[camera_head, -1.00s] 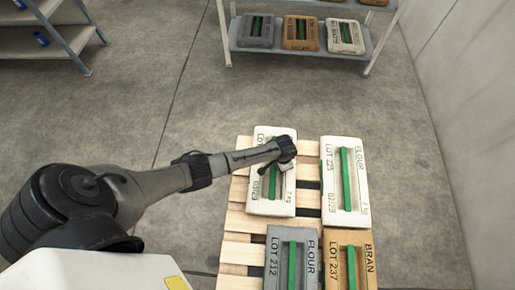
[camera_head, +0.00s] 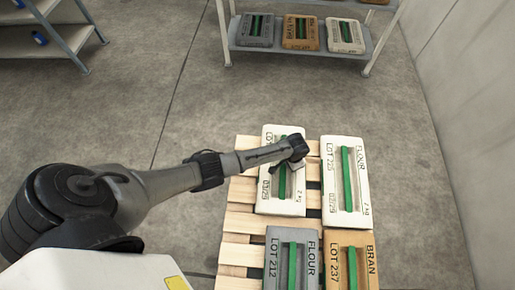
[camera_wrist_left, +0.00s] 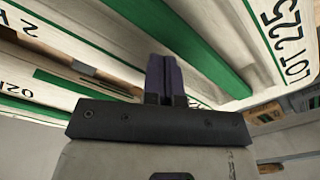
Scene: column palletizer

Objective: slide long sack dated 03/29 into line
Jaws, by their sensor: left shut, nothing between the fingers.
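The white long sack (camera_head: 270,207) with a green handle strip lies on the left of the pallet's far row. Its small date print looks like 03/29, though it is hard to read. Beside it on the right, with a narrow gap, lies the white flour sack (camera_head: 358,180) marked LOT 225. My left gripper (camera_head: 283,169) is over the long sack by its green strip and hides part of its print. The shut, empty fingers (camera_wrist_left: 162,78) show in the wrist view; whether they touch the sack cannot be told. My right gripper is out of view.
The wooden pallet (camera_head: 236,222) also bears a grey flour sack (camera_head: 272,262) marked LOT 212 and a brown bran sack (camera_head: 365,268) marked LOT 237 at the near side. A shelf (camera_head: 352,56) with several sacks stands behind. Floor is clear around the pallet.

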